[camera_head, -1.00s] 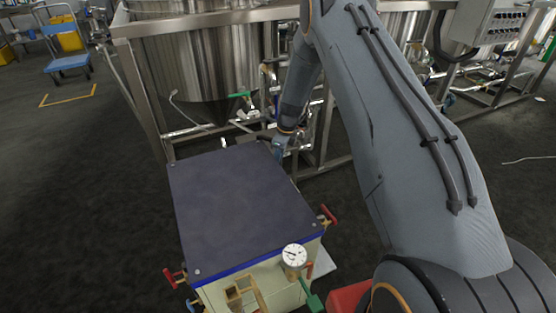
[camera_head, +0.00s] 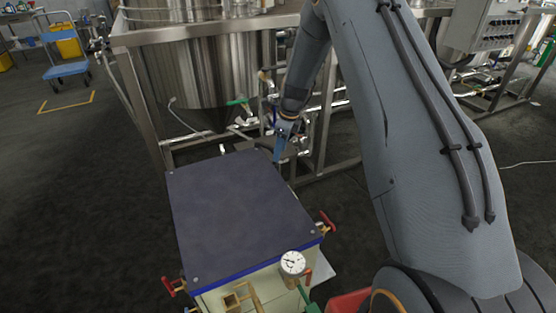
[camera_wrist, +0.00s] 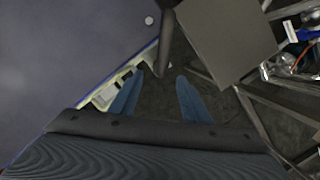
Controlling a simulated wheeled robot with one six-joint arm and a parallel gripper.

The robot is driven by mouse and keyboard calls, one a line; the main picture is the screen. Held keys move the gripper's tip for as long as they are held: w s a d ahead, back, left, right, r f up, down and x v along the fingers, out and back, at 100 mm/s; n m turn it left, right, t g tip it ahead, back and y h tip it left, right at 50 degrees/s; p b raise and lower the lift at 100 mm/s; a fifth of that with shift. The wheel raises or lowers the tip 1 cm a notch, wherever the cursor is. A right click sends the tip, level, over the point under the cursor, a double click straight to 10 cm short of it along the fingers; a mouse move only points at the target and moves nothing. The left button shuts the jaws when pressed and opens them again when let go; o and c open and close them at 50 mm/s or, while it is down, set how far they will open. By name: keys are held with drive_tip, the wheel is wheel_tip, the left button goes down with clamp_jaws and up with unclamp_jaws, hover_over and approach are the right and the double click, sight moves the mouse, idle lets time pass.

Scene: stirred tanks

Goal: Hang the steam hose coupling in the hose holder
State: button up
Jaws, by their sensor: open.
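My gripper (camera_head: 277,158) is beyond the far right edge of the dark-topped cabinet in the head view, its blue fingers pointing down. A dark, narrow, curved piece (camera_wrist: 165,45) lies ahead of the fingertips, beside the cabinet edge. I cannot tell whether it is the steam hose coupling or part of the hose holder. I cannot make out either for certain in the head view.
The dark-topped cabinet (camera_head: 235,210) has red-handled valves and a gauge (camera_head: 292,263). A steel tank (camera_head: 205,65) in a frame stands behind. A grey flat panel (camera_wrist: 225,40) is close ahead in the wrist view. Floor at the left is open.

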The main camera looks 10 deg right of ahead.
drive_tip(key=s+a+r+n, duration=0.2)
drive_tip(key=s+r+n, duration=1.1)
drive_tip(key=s+r, duration=0.55)
drive_tip(key=s+r+n+g+h, duration=0.1)
drive_tip(key=s+r+n, duration=0.1)
drive_tip(key=s+n, duration=0.9)
drive_tip(key=s, duration=1)
drive_tip(key=shift+s+r+n+h, duration=0.2)
drive_tip(key=shift+r+n+h, duration=0.05)
drive_tip(key=shift+n+h, duration=0.05)
